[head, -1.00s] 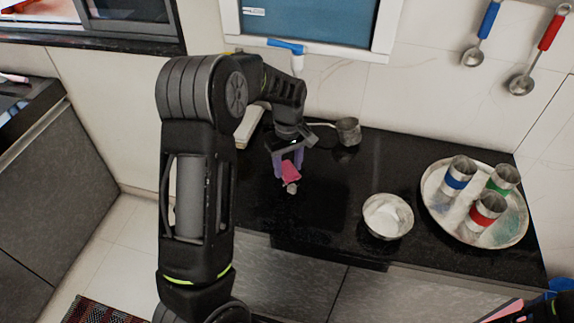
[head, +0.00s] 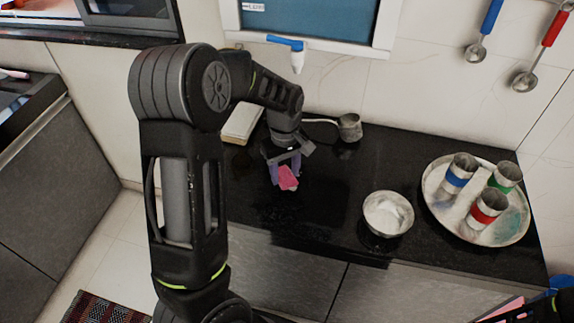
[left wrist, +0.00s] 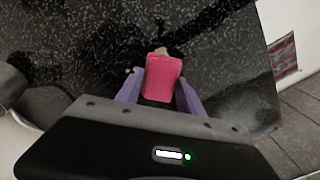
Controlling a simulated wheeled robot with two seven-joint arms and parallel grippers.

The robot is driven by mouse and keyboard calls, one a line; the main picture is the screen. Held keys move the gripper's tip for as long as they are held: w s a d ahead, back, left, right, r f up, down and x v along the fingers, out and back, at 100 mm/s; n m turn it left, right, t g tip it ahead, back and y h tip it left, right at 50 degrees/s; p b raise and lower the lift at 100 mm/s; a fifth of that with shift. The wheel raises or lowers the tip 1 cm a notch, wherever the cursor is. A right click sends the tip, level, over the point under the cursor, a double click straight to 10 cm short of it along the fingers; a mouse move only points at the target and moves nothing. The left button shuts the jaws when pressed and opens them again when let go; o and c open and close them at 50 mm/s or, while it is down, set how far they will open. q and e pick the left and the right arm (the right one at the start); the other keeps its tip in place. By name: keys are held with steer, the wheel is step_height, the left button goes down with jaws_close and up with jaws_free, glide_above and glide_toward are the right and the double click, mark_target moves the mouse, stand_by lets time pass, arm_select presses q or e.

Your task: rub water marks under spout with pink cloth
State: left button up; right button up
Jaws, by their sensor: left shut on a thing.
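The pink cloth (head: 288,178) is held at the black counter; it also shows in the left wrist view (left wrist: 163,78). My left gripper (head: 284,165) is shut on it, with purple fingers on both sides, and points down. In the left wrist view my gripper (left wrist: 158,88) has the cloth between its fingertips, with a small pale bit at its far end. The white spout with a blue handle (head: 286,44) is on the wall behind. Dark, wet-looking marks (head: 285,212) lie on the counter in front of the cloth. I cannot tell whether the cloth touches the counter.
A metal bowl (head: 387,214) and a round tray (head: 437,205) with several metal cups stand to the right. A metal cup with a long handle (head: 349,127) is behind the gripper. A pale box (head: 242,123) is to the left. A dark arm part of mine shows at bottom right.

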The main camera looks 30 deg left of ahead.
mark_target(279, 197)
arm_select(q)
steer(key=shift+s+d+f, duration=0.1)
steer(key=shift+s+d, duration=0.2)
steer(key=shift+s, duration=0.55)
steer(key=shift+s, duration=0.15)
steer(key=shift+s+d+f, duration=0.1)
steer(key=shift+s+d, duration=0.25)
steer(key=shift+s, duration=0.5)
steer(key=shift+s+d+f, duration=0.1)
steer(key=shift+s+d, duration=0.2)
steer(key=shift+s, duration=0.5)
steer(key=shift+r+p, duration=0.1)
steer(key=shift+p, duration=0.25)
step_height(279, 197, up, 6)
steer(key=p, duration=0.5)
step_height(279, 197, up, 3)
steer(key=shift+f+p, duration=0.1)
steer(key=shift+p, duration=1.05)
